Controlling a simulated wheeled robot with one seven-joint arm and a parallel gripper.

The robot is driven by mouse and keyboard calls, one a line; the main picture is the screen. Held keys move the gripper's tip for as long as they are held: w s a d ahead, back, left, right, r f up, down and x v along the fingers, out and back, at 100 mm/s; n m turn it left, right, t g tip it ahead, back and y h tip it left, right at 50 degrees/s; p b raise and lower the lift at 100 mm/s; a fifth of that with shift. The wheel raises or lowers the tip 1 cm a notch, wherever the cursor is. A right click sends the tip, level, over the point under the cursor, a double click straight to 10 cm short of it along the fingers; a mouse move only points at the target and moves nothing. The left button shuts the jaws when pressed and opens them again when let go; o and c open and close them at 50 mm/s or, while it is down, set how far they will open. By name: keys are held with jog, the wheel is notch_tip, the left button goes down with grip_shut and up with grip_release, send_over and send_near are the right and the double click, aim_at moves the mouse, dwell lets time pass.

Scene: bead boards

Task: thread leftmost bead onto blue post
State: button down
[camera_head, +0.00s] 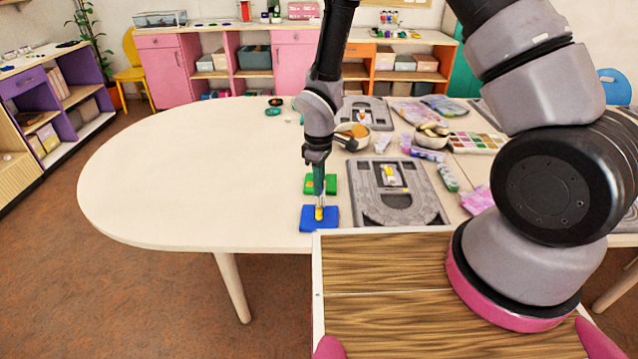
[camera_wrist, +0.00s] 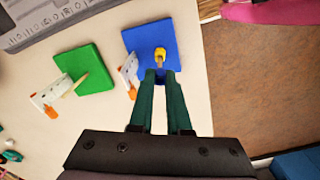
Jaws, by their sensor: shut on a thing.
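The blue board (camera_head: 306,219) lies flat near the table's front edge; it also shows in the wrist view (camera_wrist: 135,38). My gripper (camera_head: 319,203) points down over its middle, its teal fingers close together. A small yellow bead (camera_head: 319,213) is at the fingertips; it also shows in the wrist view (camera_wrist: 160,51), just beyond my gripper (camera_wrist: 160,74). A small tan part shows below the bead there. I cannot tell whether the bead is around the blue board's post, which is mostly hidden.
The green board (camera_head: 329,184) lies behind the blue one; its wooden post (camera_wrist: 81,80) stands bare. White pieces with orange parts (camera_wrist: 45,97) lie beside the boards. A grey tray (camera_head: 398,215) lies to the right. The table's left side is clear.

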jog(key=shift+f, duration=0.5)
dwell(0.4)
jog(key=shift+f, duration=0.95)
jog(key=c, duration=0.8)
grip_release()
jog(key=shift+r, duration=0.15)
notch_tip(320, 180, up, 11)
jog(key=shift+f, duration=0.2)
